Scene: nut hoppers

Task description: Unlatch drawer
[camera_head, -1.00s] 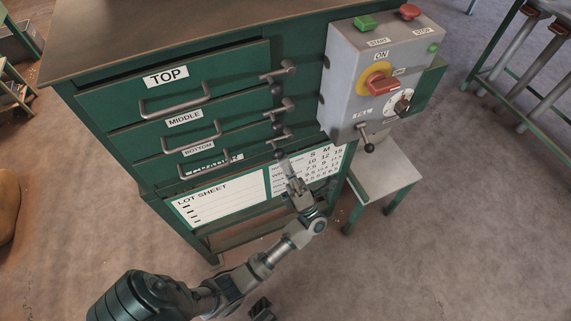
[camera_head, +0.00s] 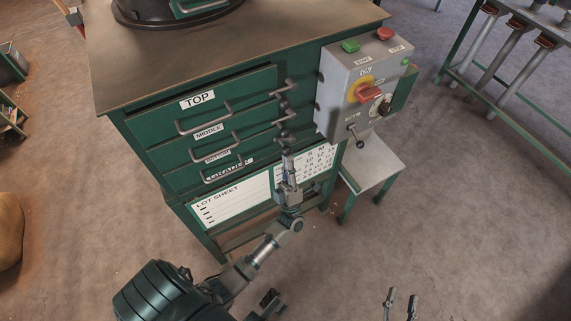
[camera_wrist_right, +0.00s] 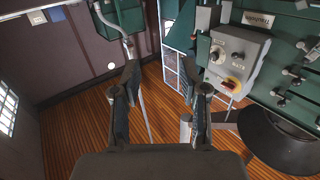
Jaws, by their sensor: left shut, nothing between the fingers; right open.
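A green cabinet has three drawers labelled TOP (camera_head: 197,99), MIDDLE (camera_head: 209,132) and BOTTOM (camera_head: 217,156), each with a bar handle. At their right ends sit grey latch levers with dark ball knobs; the top latch (camera_head: 285,88) and middle latch (camera_head: 285,117) show clearly. The bottom latch is partly hidden by my left gripper (camera_head: 288,162). That gripper is shut and empty, pointing up at the bottom latch's knob; I cannot tell if it touches. My right gripper (camera_head: 401,298) is open and empty at the lower edge, away from the cabinet; its fingers also show in the right wrist view (camera_wrist_right: 166,90).
A grey control box (camera_head: 345,85) with green and red buttons and a red switch adjoins the cabinet's right side. A small white-topped stand (camera_head: 372,172) is below it. A dark round base stands on the cabinet top. A green rack is at right. Floor between is clear.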

